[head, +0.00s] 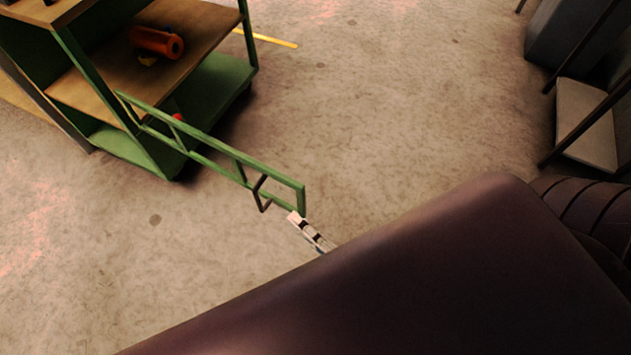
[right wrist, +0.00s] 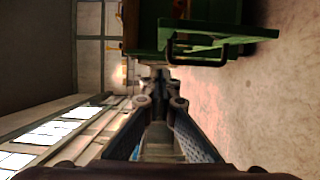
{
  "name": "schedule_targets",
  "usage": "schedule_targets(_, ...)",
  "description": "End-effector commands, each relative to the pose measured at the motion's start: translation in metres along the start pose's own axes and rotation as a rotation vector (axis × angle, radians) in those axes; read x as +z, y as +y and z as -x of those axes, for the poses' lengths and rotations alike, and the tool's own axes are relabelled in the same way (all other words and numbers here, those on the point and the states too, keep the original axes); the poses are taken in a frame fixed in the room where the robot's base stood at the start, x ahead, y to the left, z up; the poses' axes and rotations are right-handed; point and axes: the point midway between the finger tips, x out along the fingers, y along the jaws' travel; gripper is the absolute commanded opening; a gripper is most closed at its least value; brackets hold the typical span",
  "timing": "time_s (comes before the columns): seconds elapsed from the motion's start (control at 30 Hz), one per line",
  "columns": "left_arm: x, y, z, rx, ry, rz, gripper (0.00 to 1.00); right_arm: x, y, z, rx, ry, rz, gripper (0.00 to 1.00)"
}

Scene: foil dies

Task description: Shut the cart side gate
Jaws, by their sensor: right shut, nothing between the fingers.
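The cart (head: 151,160) has a green frame and wooden shelves and stands at the upper left of the head view. Its green side gate (head: 211,141) stands swung out from the cart toward the lower right. A dark handle (head: 261,197) is on the gate near its free end. My right gripper (head: 296,217) is shut and empty, close to the gate's free end; I cannot tell whether it touches. In the right wrist view the shut fingers (right wrist: 160,82) point toward the cart, with the gate (right wrist: 238,33) above and to the right. My left gripper is not in view.
An orange-red cylinder (head: 157,42) lies on the cart's shelf. A yellow strip (head: 268,39) is on the floor behind the cart. Grey equipment with dark bars (head: 585,125) stands at the far right. The concrete floor around the gate is clear.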

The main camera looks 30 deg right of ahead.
Motion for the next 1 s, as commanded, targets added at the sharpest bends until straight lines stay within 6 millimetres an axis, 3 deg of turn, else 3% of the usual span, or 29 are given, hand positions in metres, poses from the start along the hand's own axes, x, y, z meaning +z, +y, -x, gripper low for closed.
schedule_targets(0.17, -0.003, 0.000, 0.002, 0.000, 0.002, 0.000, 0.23, 0.000, 0.001, -0.039, 0.004, 0.001, 0.000, 0.00)
schedule_targets(0.3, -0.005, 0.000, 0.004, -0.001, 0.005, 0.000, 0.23, 0.021, 0.000, -0.042, 0.000, 0.003, 0.003, 0.00)
schedule_targets(0.5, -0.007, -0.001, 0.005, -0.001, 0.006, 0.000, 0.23, 0.037, 0.000, -0.045, -0.001, 0.001, 0.001, 0.00)
schedule_targets(1.0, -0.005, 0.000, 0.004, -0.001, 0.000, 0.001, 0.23, 0.042, -0.001, -0.046, -0.001, 0.005, 0.000, 0.00)
